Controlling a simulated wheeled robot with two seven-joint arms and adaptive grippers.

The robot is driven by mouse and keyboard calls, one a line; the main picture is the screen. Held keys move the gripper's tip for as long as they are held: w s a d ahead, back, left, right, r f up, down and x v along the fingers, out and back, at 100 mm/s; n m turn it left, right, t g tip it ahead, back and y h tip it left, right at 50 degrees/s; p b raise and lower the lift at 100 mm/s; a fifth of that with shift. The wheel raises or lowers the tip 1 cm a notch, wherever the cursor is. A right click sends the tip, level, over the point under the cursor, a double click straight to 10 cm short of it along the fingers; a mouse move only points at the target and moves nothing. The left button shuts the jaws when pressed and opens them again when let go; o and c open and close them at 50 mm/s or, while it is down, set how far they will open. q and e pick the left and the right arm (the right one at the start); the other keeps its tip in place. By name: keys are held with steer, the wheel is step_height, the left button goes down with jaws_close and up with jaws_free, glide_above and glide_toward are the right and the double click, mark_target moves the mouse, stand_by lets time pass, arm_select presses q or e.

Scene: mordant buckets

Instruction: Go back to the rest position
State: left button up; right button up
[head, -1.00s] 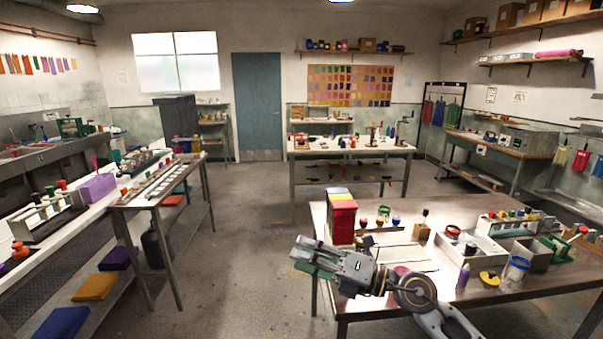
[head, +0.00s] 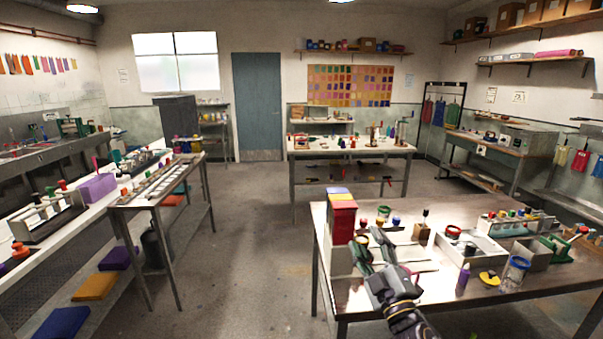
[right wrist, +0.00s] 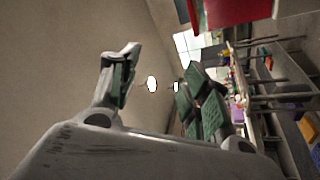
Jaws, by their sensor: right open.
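My right gripper (head: 373,252) is above the near left part of the right-hand table (head: 420,302). Its fingers point away from me, toward the back of the table. In the right wrist view its two fingers (right wrist: 158,85) are spread apart with nothing between them. The red stacked block with a yellow and blue top (head: 341,221) stands just left of the fingers in the head view. A red thing (right wrist: 215,12) shows at the top of the right wrist view. My left gripper is not in view.
Open floor (head: 245,255) lies left of the table.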

steer(key=s+d+f+m+g+h, duration=0.3)
steer(key=d+f+m+g, duration=0.15)
steer(key=f, duration=0.45)
steer(key=s+d+f+m+g+h, duration=0.3)
steer(key=d+f+m+g, duration=0.15)
steer(key=f, duration=0.45)
steer(key=s+a+f+m+g+y, duration=0.1)
steer(key=s+f+g, duration=0.3)
steer(key=s+f, duration=0.45)
steer(key=s+a+f+m+g+y, duration=0.15)
steer(key=s+f+g, duration=0.4)
steer(key=s, duration=0.55)
steer(key=s+f, duration=0.3)
steer(key=f, duration=3.2)
steer(key=s+d+f+g, duration=0.1)
steer(key=s+d+f, duration=0.1)
steer(key=s+f, duration=0.7)
steer(key=s+d+f, duration=0.1)
steer(key=s+f, duration=0.8)
steer(key=s, duration=0.3)
steer(key=shift+s+d+n+g+h, duration=0.25)
steer(key=shift+d+n+g+h, duration=0.1)
steer(key=shift+n, duration=0.1)
